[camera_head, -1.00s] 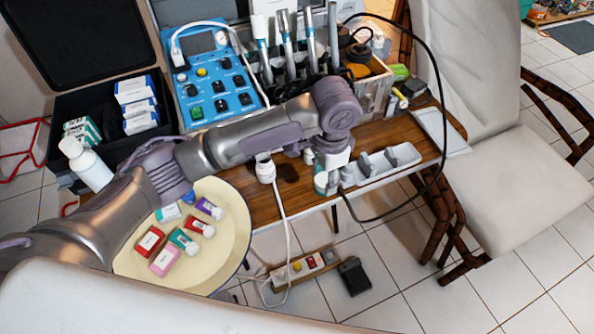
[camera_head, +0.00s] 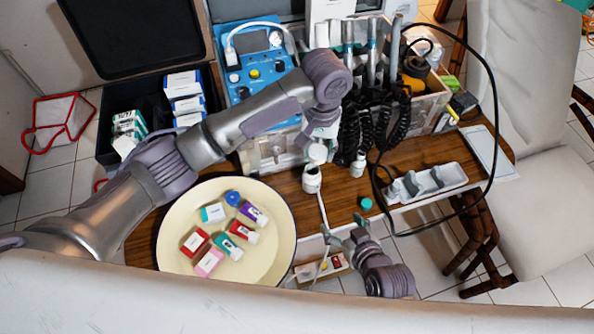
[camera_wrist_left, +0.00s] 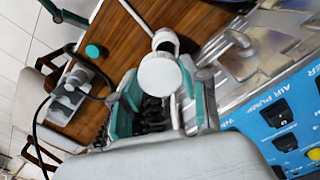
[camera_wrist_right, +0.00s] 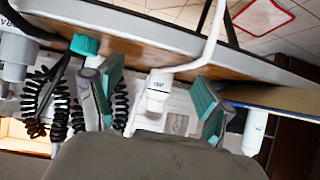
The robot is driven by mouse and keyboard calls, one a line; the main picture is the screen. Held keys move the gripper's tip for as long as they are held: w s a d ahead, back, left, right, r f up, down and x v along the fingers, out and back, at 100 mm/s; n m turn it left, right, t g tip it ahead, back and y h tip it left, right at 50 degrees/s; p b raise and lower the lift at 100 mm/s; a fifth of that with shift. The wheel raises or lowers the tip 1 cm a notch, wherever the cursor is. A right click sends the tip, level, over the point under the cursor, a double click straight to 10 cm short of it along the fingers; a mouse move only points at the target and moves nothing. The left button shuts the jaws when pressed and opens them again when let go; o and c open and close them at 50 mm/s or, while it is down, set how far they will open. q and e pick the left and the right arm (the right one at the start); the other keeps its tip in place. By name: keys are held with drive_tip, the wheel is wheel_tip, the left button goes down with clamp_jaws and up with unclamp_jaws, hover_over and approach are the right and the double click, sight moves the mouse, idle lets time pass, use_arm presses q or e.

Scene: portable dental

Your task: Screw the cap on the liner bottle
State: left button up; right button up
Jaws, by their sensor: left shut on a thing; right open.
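The white liner bottle (camera_head: 312,180) stands on the wooden table, left of centre. Its mouth looks open and dark in the left wrist view (camera_wrist_left: 166,40). My left gripper (camera_head: 318,142) is shut on a white round cap (camera_head: 316,153), just above the bottle and apart from its mouth as far as I can tell. The cap fills the space between the fingers in the left wrist view (camera_wrist_left: 160,75). My right gripper (camera_head: 347,238) is open and empty at the table's front edge. The labelled bottle shows between its fingers, farther off, in the right wrist view (camera_wrist_right: 159,82).
A round cream tray (camera_head: 172,232) holds several small boxes. A grey holder (camera_head: 452,177) lies right; black coiled hoses hang behind.

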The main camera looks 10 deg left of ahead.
drive_tip(key=t+y, duration=0.1)
drive_tip(key=t, duration=0.1)
approach(315, 183)
drive_tip(key=shift+w+f+n, duration=0.15)
drive_tip(key=shift+n, duration=0.15)
drive_tip(key=shift+d, duration=0.1)
drive_tip(key=x, duration=1.2)
clamp_jaws()
